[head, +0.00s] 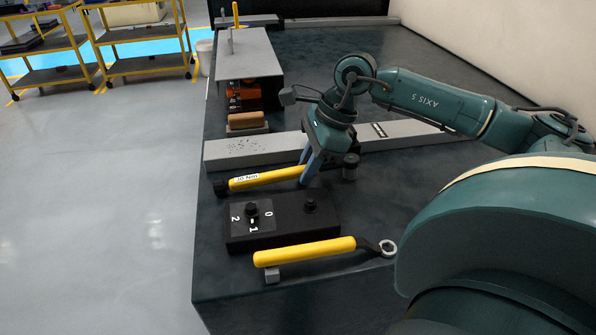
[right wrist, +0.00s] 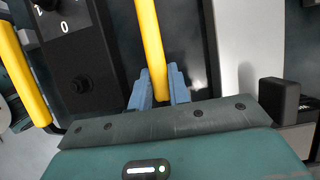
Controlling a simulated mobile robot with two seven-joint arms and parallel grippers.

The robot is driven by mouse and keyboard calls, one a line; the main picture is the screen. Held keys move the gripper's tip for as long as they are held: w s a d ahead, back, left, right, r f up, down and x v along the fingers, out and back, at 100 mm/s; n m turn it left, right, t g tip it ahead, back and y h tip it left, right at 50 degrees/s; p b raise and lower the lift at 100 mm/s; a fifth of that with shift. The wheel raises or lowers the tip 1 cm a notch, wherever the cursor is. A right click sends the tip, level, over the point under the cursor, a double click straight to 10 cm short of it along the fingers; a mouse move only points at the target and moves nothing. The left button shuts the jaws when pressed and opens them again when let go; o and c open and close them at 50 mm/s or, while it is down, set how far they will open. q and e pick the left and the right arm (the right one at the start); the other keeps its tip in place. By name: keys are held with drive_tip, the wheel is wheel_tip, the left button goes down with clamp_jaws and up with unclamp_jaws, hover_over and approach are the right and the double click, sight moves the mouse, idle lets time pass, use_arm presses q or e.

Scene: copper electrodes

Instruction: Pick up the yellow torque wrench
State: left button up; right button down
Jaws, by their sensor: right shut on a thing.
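The yellow torque wrench (head: 262,179) has a white "20 Nm" label and a black left end. It lies across the dark bench, between a long grey bar and a black block. My right gripper (head: 308,178) comes down over the right part of its yellow handle. In the right wrist view, the handle (right wrist: 151,45) runs between the blue fingers of my right gripper (right wrist: 159,88), which is shut on it. I cannot tell whether the wrench is clear of the bench. My left gripper is not in view.
A black block (head: 285,228) marked 0, 1, 2 stands close in front of the wrench. A second yellow-handled tool (head: 305,252) with a ring end lies nearer. The grey bar (head: 250,150) and a wooden-handled brush (head: 246,121) are behind. Floor is open at left.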

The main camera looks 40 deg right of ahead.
drive_tip(key=shift+r, duration=0.1)
idle(0.3)
wheel_tip(320, 180, up, 9)
drive_tip(key=shift+r+p, duration=0.1)
drive_tip(key=shift+p, duration=0.4)
drive_tip(key=shift+r, duration=0.4)
drive_tip(key=c, duration=1.8)
unclamp_jaws()
drive_tip(key=shift+c, duration=0.2)
clamp_jaws()
